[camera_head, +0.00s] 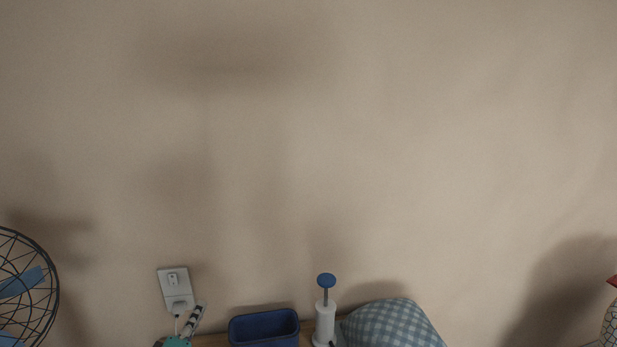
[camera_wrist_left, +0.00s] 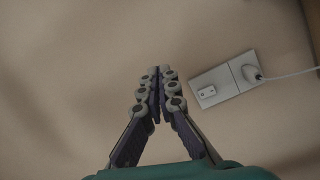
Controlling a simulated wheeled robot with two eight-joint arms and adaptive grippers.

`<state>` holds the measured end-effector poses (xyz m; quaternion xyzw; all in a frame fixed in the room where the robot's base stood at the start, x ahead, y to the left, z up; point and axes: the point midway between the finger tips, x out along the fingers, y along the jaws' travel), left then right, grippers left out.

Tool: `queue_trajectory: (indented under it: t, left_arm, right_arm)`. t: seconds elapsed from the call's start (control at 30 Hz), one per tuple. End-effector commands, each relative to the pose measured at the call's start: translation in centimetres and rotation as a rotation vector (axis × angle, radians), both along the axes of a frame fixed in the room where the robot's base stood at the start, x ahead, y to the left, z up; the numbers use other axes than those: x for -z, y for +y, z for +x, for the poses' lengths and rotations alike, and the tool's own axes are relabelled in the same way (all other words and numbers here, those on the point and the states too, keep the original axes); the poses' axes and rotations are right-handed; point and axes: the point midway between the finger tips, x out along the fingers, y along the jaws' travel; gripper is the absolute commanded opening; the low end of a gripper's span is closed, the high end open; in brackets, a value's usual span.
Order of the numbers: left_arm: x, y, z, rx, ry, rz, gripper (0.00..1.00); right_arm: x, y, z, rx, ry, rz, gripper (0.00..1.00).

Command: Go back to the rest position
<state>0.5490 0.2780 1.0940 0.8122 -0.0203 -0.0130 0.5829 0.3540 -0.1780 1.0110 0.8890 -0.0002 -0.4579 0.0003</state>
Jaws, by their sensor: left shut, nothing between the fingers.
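My left gripper (camera_head: 200,304) shows at the bottom left of the head view, its teal body cut by the lower edge and its fingers pointing up in front of the wall. In the left wrist view its fingers (camera_wrist_left: 160,72) are closed together with nothing between them. My right gripper is in neither view.
A wall socket (camera_head: 173,276) with a plugged-in cable is close beside my left gripper, also in the wrist view (camera_wrist_left: 208,92). A fan (camera_head: 40,275) stands at left. A blue bin (camera_head: 264,316), a white pump-like object (camera_head: 325,320) and a checkered cushion (camera_head: 395,322) stand along the bottom.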

Motion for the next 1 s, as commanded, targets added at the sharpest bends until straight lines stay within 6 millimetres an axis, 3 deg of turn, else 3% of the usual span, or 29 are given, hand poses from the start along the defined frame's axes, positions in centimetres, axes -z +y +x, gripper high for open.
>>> queue_trajectory:
  t: [0.03, 0.1, 0.2, 0.3, 0.43, 0.6, 0.73, 1.0]
  left_arm:
    - [-0.1, -3.2, -0.6, 0.079, 0.049, 0.090, 0.00]
    - [0.6, -7.0, -1.7, 0.185, 0.130, 0.226, 0.00]
    - [2.3, -11.1, -4.5, 0.323, 0.259, 0.424, 0.00]
    - [4.5, -13.4, -8.2, 0.434, 0.399, 0.623, 0.00]
    - [6.9, -13.4, -13.4, 0.524, 0.574, 0.862, 0.00]
    - [8.2, -11.3, -18.0, 0.554, 0.733, 1.079, 0.00]
    - [8.4, -10.1, -19.4, 0.551, 0.786, 1.151, 0.00]
    - [8.4, -9.9, -19.6, 0.549, 0.795, 1.163, 0.00]
  right_arm:
    - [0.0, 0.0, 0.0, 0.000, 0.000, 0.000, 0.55]
    - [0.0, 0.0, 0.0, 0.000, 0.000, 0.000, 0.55]
    - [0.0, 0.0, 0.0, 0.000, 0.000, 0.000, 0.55]
    - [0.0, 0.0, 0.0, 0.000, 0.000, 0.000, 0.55]
    - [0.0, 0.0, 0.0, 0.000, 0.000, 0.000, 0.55]
    - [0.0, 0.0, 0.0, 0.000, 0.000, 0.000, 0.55]
    - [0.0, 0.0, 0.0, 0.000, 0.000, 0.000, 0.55]
    - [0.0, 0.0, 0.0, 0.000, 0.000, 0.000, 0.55]
